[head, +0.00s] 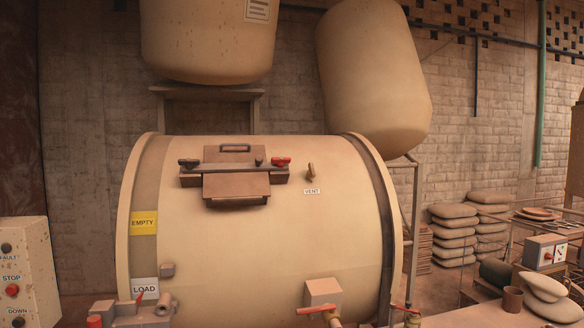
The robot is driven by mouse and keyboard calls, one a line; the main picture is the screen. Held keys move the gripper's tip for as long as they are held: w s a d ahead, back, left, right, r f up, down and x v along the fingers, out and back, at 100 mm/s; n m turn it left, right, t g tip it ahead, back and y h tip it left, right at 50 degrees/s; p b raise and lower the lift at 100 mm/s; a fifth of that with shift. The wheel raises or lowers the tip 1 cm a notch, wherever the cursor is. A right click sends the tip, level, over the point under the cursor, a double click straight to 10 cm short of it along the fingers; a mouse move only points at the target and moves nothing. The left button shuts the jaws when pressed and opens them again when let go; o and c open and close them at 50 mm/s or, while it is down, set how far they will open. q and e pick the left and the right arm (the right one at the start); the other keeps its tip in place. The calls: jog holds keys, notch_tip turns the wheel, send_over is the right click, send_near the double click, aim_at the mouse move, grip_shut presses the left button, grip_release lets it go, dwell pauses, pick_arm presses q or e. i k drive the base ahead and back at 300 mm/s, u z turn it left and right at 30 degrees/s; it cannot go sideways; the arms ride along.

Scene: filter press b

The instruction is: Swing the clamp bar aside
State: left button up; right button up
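The clamp bar (218,167) lies level across the hatch on the upper front of a large cream drum (250,240). A dark knob (189,162) stands at its left end and a red knob (280,161) near its right end. A smaller dark knob (259,162) stands between them. A brown hatch plate (236,186) shows in front of and below the bar, and a dark loop handle (235,147) shows behind it. Neither of my grippers is in view, and nothing touches the bar.
A brass vent valve (311,172) sits right of the bar. Two big tanks (208,40) (373,75) hang above the drum. A button panel (22,270) stands at left. Red-handled valves (318,310) are at the bottom. Sacks (455,235) and a cluttered table are at right.

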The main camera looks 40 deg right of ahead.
aim_at(259, 165)
jog(key=z, duration=0.75)
jog(key=i, duration=0.45)
jog(key=u, duration=0.25)
